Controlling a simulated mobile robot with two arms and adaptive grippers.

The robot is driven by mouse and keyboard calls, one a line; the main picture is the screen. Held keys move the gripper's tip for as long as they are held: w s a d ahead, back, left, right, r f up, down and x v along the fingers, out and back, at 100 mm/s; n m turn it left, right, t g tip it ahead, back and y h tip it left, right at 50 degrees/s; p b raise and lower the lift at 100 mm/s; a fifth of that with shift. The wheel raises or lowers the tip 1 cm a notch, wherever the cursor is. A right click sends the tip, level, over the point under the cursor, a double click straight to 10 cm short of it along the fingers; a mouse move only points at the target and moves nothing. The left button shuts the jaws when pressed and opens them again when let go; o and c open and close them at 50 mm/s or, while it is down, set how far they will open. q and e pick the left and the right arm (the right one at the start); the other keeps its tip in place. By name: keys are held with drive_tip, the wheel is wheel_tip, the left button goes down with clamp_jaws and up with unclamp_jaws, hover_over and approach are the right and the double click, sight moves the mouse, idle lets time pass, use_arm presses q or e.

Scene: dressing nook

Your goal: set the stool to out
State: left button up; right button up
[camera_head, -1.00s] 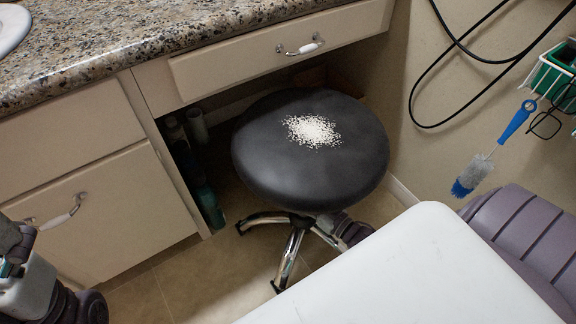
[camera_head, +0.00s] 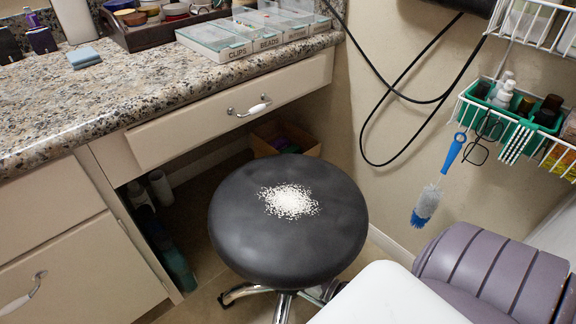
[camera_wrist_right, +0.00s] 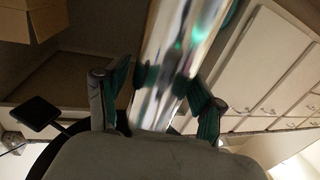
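The stool (camera_head: 300,245) has a round black seat with a speckled white patch on top and chrome legs below. It stands in front of the knee space under the counter, its far part near the opening. In the right wrist view its chrome post (camera_wrist_right: 172,60) runs between the two fingers of my right gripper (camera_wrist_right: 158,100). The fingers, with green pads, sit against both sides of the post. In the head view my right gripper is hidden low behind the seat and my arm. My left gripper is not in view.
A granite counter (camera_head: 130,105) with a drawer (camera_head: 210,118) overhangs the knee space. A cardboard box (camera_head: 285,138) and bottles (camera_head: 160,187) stand under it. A wire rack (camera_head: 520,120), a hanging blue brush (camera_head: 425,205) and looped black cables are on the right wall.

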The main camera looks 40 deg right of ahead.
drive_tip(key=shift+o, duration=0.2)
drive_tip(key=v, duration=0.8)
drive_tip(key=shift+d, duration=0.1)
idle(0.5)
drive_tip(key=shift+s+r+p, duration=0.1)
drive_tip(key=shift+p, duration=0.2)
